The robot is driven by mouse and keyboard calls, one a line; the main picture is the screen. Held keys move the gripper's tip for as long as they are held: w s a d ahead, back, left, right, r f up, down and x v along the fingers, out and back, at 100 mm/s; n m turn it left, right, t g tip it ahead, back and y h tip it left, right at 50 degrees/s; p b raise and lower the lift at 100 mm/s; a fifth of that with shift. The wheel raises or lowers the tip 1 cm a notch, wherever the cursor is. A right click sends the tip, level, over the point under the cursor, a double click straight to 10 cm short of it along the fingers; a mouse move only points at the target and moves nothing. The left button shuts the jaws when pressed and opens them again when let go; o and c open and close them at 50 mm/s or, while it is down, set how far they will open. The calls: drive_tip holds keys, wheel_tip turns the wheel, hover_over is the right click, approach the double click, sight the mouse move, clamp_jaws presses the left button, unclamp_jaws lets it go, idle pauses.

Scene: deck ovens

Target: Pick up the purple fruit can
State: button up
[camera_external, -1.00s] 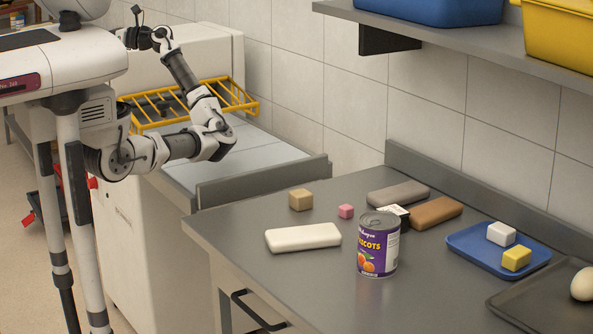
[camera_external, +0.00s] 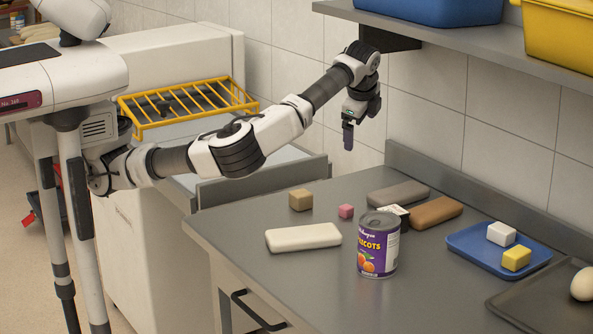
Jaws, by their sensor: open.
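The purple fruit can (camera_external: 377,246) stands upright on the grey metal counter, with a bare metal lid and a label picturing orange fruit. My gripper (camera_external: 348,140) hangs with its fingers pointing down, high above the back of the counter. It is up and to the left of the can, well apart from it. The gripper is open and empty; only a side view of the fingers shows.
A dark object with a white top touches or sits close behind the can. A blue tray (camera_external: 470,252) lies right; a shelf (camera_external: 440,38) overhangs.

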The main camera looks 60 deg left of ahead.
drive_tip(key=s+d+m+h+p, duration=0.1)
drive_tip(key=s+d, duration=0.2)
drive_tip(key=d, duration=0.3)
drive_tip(key=s+d+r+g+h, duration=0.1)
drive_tip(key=s+d, duration=0.1)
drive_tip(key=d, duration=0.4)
drive_tip(key=s+d+m+h+p, duration=0.1)
drive_tip(key=s+d, duration=0.2)
drive_tip(key=d, duration=0.3)
drive_tip(key=r+g+h+p, duration=0.1)
drive_tip(key=r+g, duration=0.1)
hover_over(380, 219)
drive_tip(key=shift+m, duration=0.3)
drive_tip(key=f, duration=0.5)
drive_tip(key=f+p, duration=0.1)
drive_tip(key=f, duration=0.1)
drive_tip(key=shift+s+f, duration=0.25)
drive_tip(key=shift+w+f+p, duration=0.15)
drive_tip(key=shift+f+p, duration=0.4)
drive_tip(key=shift+f, duration=1.05)
drive_tip(key=shift+w+f+p, duration=0.1)
drive_tip(key=shift+f+p, duration=0.4)
drive_tip(key=shift+f, duration=1.05)
drive_tip(key=shift+r, duration=0.1)
drive_tip(key=c, duration=1.5)
